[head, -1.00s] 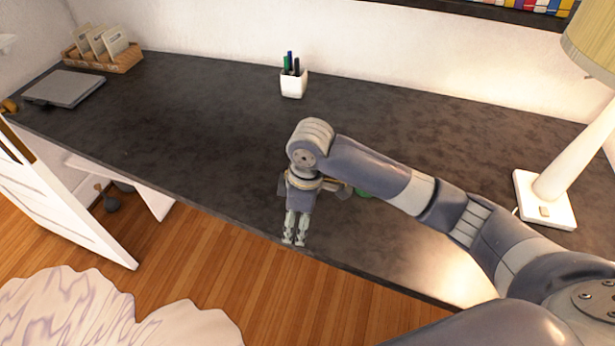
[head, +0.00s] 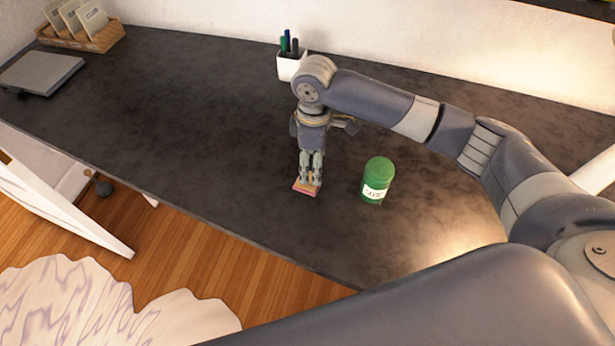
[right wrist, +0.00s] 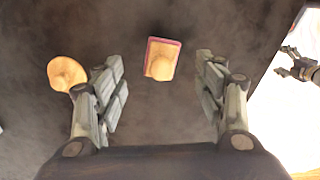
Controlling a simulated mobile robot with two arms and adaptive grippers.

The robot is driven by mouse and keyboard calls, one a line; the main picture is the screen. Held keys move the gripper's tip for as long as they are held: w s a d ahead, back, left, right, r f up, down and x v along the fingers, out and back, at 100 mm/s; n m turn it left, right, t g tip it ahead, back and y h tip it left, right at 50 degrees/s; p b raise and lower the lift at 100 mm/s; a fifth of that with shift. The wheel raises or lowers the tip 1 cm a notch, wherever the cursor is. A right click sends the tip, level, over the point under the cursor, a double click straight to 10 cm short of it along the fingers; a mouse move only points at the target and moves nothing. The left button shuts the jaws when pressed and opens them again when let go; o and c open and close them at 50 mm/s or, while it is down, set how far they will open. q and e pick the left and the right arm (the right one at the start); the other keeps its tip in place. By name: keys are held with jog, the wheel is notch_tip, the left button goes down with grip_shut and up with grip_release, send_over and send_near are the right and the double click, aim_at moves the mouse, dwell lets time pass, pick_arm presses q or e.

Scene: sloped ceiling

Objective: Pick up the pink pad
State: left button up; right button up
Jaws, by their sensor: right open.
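The pink pad (head: 305,189) lies on the dark desk near its front edge, right under my right gripper (head: 311,182), which covers part of it in the head view. In the right wrist view the pad (right wrist: 153,44) shows a pink rim with a rounded peach-yellow shape on top. It lies beyond and between the fingertips of my right gripper (right wrist: 162,82), which is open and empty with clear gaps on both sides. A small dark gripper, apparently my left (right wrist: 290,63), shows at the right edge of the right wrist view, too small to tell its opening.
A green jar (head: 377,182) stands just right of my right gripper. A peach-coloured object (right wrist: 66,73) lies beside the left finger in the right wrist view. A white pen cup (head: 290,66) stands behind.

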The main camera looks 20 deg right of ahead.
aim_at(309, 189)
jog(key=shift+s+f, duration=0.1)
jog(key=shift+f, duration=0.65)
jog(key=shift+a+f, duration=0.15)
jog(key=shift+f, duration=0.2)
jog(key=f, duration=0.1)
jog(key=f+p, duration=0.1)
jog(key=f, duration=0.2)
jog(key=shift+w+a+f, duration=0.3)
jog(key=shift+f, duration=0.05)
pick_arm(q)
jog(key=shift+s+a+r, duration=0.25)
jog(key=shift+s+r, duration=0.45)
jog(key=shift+s, duration=0.1)
pick_arm(e)
jog(key=c, duration=1.3)
